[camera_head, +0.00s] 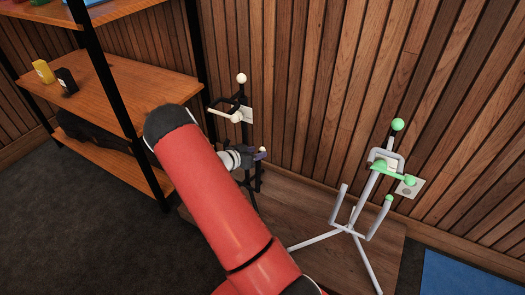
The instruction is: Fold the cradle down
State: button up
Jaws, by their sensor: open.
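A black stand (247,180) with a white ball on top stands by the wooden wall, left of centre. Its upper U-shaped cradle (226,111) sticks out to the left with pale tips. A lower black prong with a small white tip (263,150) shows beside my gripper. My gripper (255,155) is in front of the stand's lower part, below the upper cradle; it is open. My red arm hides much of the stand's base, and I cannot tell whether the gripper touches the stand.
A grey stand (350,229) with green tips stands on the brown wooden platform (300,222) to the right, its legs spread. A wooden shelf (130,84) with black posts is at left, carrying yellow and black small items.

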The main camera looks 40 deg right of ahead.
aim_at(262, 151)
jog(key=shift+x, duration=2.2)
grip_shut()
